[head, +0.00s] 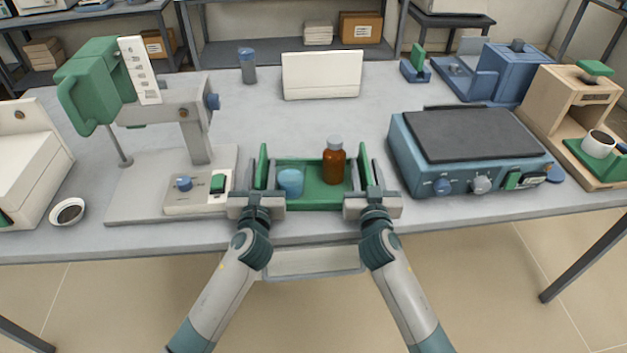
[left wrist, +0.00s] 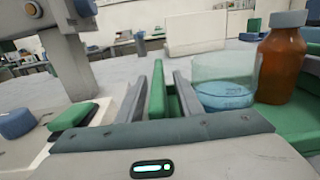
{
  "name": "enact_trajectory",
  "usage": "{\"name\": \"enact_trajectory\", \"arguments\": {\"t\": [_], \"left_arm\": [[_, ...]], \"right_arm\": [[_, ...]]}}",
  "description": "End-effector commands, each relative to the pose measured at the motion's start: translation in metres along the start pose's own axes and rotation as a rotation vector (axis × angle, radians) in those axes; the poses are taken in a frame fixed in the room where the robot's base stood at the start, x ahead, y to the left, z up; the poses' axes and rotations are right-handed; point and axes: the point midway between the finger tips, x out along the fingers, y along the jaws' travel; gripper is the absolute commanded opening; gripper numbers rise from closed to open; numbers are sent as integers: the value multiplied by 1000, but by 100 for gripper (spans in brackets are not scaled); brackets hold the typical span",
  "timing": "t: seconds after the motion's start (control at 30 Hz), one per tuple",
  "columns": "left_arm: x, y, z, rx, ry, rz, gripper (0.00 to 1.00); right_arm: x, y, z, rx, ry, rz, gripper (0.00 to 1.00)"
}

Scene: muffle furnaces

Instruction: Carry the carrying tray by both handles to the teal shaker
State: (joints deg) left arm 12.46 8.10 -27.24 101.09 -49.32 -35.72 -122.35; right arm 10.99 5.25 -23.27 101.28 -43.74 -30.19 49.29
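The green carrying tray (head: 318,196) sits at the table's front edge with upright green handles on its left and right ends. It holds a clear beaker of blue liquid (head: 290,182) and a brown bottle with a grey cap (head: 334,164), both upright. My left gripper (head: 264,184) has its fingers on either side of the left handle (left wrist: 157,92), with narrow gaps showing in the left wrist view. My right gripper (head: 371,184) is at the right handle (head: 365,162); its finger gap is unclear. The teal shaker (head: 420,168) with a dark flat top (head: 470,133) stands to the right.
A grey stand with a green head (head: 95,85) is close on the left, its base (head: 130,195) near the tray. A white block (head: 321,75) and a blue-capped jar (head: 248,66) stand behind. A wooden-coloured device (head: 560,105) is right of the shaker. The table's middle is clear.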

Motion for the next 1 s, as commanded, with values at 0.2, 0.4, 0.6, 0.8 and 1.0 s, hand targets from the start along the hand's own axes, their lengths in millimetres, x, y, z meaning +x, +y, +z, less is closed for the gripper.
{"name": "enact_trajectory", "arguments": {"t": [0.2,0.4,0.6,0.8,1.0], "left_arm": [[0,0,0,0,0,0,0],[0,0,0,0,0,0,0],[0,0,3,0,-3,0,0],[0,0,11,0,-3,0,0],[0,0,24,0,-3,0,0]], "right_arm": [[0,0,0,0,0,0,0],[0,0,0,0,0,0,0],[0,0,-3,0,3,0,0],[0,0,-11,0,3,0,0],[0,0,-24,0,3,0,0]]}}
